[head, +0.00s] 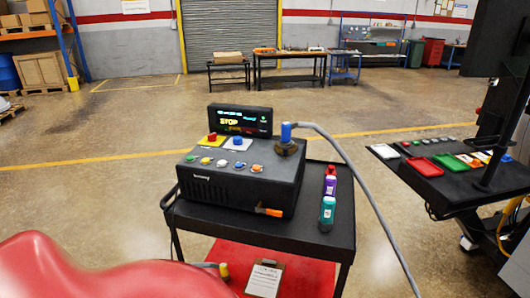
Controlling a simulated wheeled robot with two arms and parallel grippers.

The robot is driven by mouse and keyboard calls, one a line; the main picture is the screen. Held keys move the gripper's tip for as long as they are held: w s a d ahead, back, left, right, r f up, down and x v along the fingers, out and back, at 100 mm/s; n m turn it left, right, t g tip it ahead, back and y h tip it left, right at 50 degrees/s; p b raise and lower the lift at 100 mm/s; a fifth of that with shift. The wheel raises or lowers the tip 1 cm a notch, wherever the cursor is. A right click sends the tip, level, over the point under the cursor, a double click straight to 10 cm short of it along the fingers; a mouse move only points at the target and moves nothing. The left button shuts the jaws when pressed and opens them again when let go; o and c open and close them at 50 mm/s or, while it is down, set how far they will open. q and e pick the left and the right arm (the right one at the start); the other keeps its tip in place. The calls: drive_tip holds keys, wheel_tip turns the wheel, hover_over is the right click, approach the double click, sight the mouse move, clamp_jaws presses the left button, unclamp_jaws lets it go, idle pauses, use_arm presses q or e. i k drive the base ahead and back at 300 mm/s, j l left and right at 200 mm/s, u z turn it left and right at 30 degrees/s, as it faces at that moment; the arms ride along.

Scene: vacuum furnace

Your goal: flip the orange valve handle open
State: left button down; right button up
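The orange valve handle (268,211) sticks out low on the front face of the black furnace unit (232,190), near its right corner. It looks roughly horizontal, with a dark end piece at its right tip. The furnace unit stands on a black cart (315,240). Neither of my grippers shows in the head view. A large smooth red shape covers the lower left corner and hides part of the cart's lower shelf.
Several bottles (328,212) stand right of the unit. A grey hose (352,170) arches from its blue-topped fitting (286,132) down past the cart's right side. A clipboard (265,279) lies on the red lower shelf. A side table (450,180) with trays stands at right.

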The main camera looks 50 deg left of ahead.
sight(267, 211)
drive_tip(key=u, duration=2.1)
drive_tip(key=l, duration=0.05)
